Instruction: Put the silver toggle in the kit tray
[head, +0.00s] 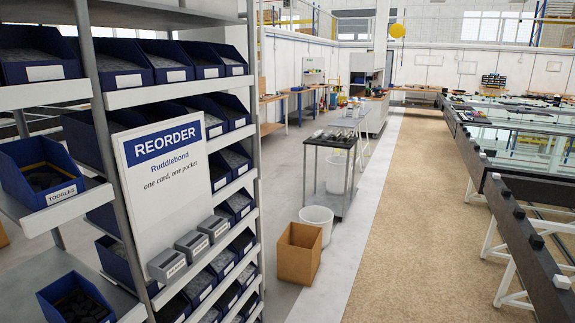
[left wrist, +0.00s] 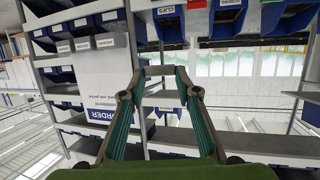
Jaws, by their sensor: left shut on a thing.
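My left gripper (left wrist: 160,74) shows only in the left wrist view, its two teal-sided fingers reaching up the picture. Its fingertips are shut on a small silver-grey piece (left wrist: 159,70). The piece is too small to make out its shape, so I cannot tell for sure that it is the silver toggle. In the head view a blue bin labelled TOGGLES (head: 61,195) sits on the near left shelf with dark pieces in it. I cannot pick out the kit tray in either view. My right gripper is not in view.
A tall shelf rack (head: 91,90) of blue bins fills the left, with a REORDER card (head: 168,153) on it. A dark-topped cart (head: 331,137), a white bin (head: 317,218) and a cardboard box (head: 299,252) stand beyond. The tan floor strip (head: 405,200) is clear. Long glass-bearing tables (head: 520,225) stand right.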

